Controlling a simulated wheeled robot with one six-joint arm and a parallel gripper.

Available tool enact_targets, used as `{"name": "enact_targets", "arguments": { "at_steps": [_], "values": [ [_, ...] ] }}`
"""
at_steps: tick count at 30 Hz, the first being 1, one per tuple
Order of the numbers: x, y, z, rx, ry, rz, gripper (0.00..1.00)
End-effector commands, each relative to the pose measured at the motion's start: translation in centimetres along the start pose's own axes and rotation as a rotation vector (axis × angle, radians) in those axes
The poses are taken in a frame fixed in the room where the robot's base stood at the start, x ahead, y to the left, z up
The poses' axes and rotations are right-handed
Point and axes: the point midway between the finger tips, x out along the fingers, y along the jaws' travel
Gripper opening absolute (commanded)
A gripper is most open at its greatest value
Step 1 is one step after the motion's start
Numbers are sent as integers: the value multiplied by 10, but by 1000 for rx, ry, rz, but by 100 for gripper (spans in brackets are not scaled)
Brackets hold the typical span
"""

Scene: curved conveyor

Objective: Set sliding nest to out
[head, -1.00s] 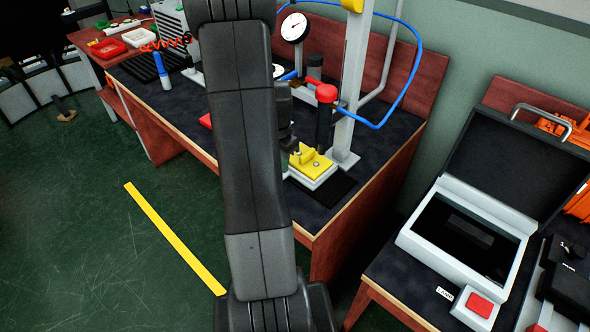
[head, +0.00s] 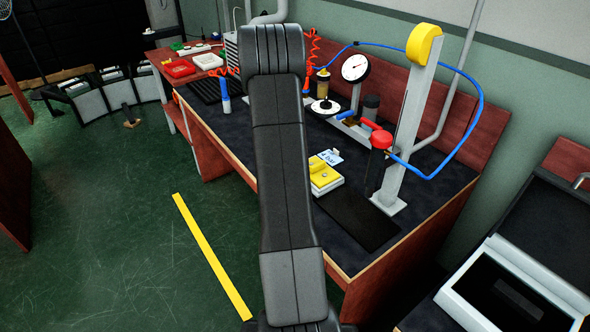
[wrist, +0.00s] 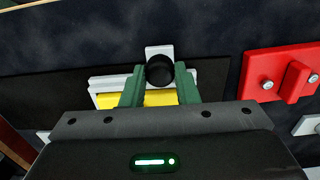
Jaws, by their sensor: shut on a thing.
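The sliding nest (head: 325,180) is a pale block with a yellow top, on a long dark strip (head: 358,220) on the bench in the head view. It sits left of the grey column's foot, with bare strip to its right. In the wrist view, the nest's yellow part (wrist: 125,100) shows partly beneath my gripper (wrist: 160,78). The green fingers are shut on a round black knob (wrist: 159,66), with a pale tab behind it. In the head view, my arm hides the gripper and possibly part of the nest.
A grey column (head: 405,130) with a yellow cap stands right of the nest, beside a red-topped post (head: 380,140) and blue hose. A dial gauge (head: 355,68) stands behind. In the wrist view, a red block (wrist: 265,76) lies close on the right. An open case (head: 515,290) stands far right.

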Motion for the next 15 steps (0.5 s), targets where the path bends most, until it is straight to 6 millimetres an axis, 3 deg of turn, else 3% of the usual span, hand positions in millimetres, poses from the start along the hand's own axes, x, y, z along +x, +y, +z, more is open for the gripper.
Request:
{"name": "enact_targets", "arguments": {
  "at_steps": [9, 10, 13, 15],
  "values": [
    [-3, -5, -1, -1, 6, -14, 0],
    [-3, -6, -1, -1, 6, -14, 29],
    [-3, -5, -1, -1, 6, -14, 49],
    [-2, -4, -1, -1, 5, -12, 49]
  ]
}}
